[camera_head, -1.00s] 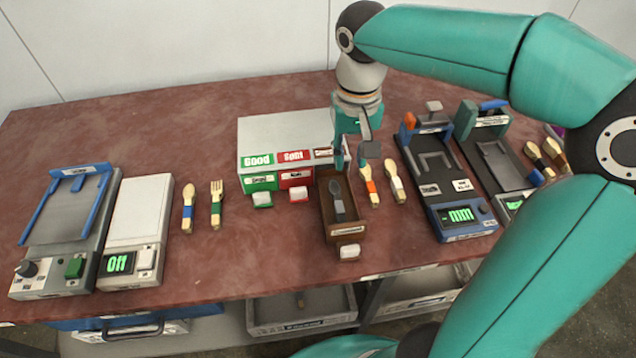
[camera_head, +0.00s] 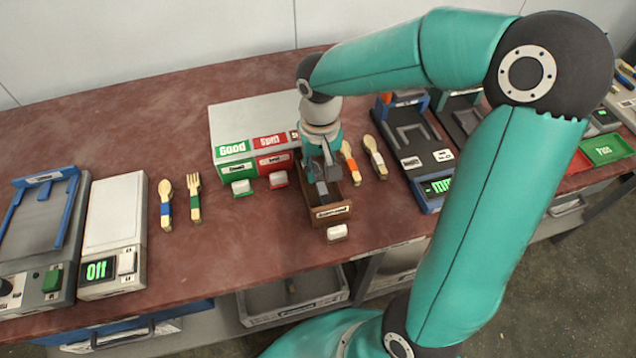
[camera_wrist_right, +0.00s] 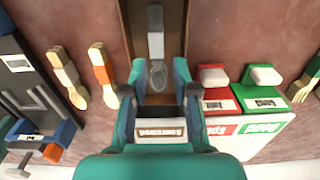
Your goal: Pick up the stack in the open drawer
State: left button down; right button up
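The open brown drawer (camera_head: 330,212) sticks out from the front of the white-topped box. A grey spoon-shaped stack (camera_head: 322,189) lies in it lengthwise; whether it is several pieces cannot be told. In the right wrist view, the stack's grey handle band (camera_wrist_right: 155,40) points away and its bowl shows between the fingertips. My right gripper (camera_head: 319,168) is over the back part of the drawer, pointing down. Its fingers (camera_wrist_right: 159,78) are apart, on either side of the bowl, with nothing gripped. In the head view the gripper hides the rear of the stack. My left gripper is out of view.
The box (camera_head: 245,118) has green and red closed drawers on the left. Two wooden utensils (camera_head: 375,157) lie close to the right of the drawer. A spoon (camera_head: 166,204) and a fork (camera_head: 195,198) lie left. A blue-and-black device (camera_head: 415,150) stands right.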

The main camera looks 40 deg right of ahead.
aim_at(320, 183)
jog(key=f, duration=0.5)
jog(key=shift+w+d, duration=0.15)
jog(key=shift+d, duration=0.1)
grip_shut()
